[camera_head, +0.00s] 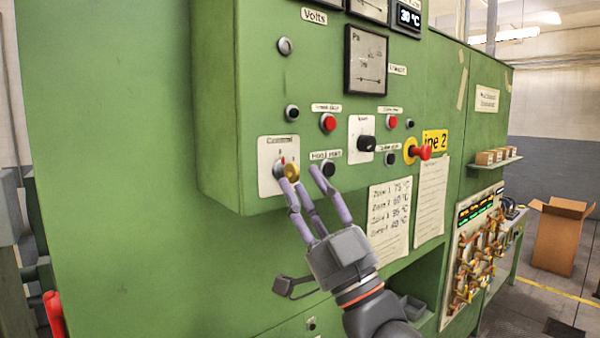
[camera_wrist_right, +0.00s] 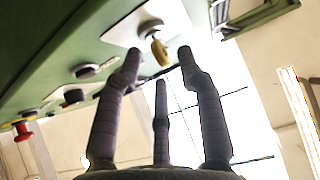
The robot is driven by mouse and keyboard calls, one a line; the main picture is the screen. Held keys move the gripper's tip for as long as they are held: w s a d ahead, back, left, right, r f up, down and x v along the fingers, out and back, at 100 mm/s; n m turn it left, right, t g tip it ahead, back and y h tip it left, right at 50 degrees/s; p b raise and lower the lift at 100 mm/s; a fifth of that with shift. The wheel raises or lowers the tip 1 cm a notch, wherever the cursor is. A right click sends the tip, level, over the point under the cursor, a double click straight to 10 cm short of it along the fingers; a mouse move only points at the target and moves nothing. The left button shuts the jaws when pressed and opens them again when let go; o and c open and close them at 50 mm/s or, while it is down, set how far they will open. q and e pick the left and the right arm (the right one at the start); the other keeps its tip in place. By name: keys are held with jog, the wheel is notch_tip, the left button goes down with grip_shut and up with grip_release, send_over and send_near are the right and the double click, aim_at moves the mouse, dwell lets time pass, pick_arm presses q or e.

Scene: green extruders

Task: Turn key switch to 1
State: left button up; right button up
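The key switch (camera_head: 291,171) has a brass-coloured key in a silver lock on a white plate (camera_head: 266,180) at the lower left of the green control box. The plate's printed marks are too small to read surely. My right gripper (camera_head: 304,174) is just below and right of the key, its purple-grey fingers pointing up. In the right wrist view the key (camera_wrist_right: 160,52) hangs from the plate, near the tips of the spread fingers (camera_wrist_right: 157,68). The fingers are apart and not closed on it. My left gripper is not in view.
A red button (camera_head: 327,122), black buttons, a black rotary switch (camera_head: 366,144) and a red emergency stop (camera_head: 421,152) sit on the box nearby. Paper sheets (camera_head: 389,218) hang below right. A cardboard box (camera_head: 560,237) stands on the floor at right.

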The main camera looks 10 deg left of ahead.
jog(key=shift+x, duration=0.95)
grip_shut()
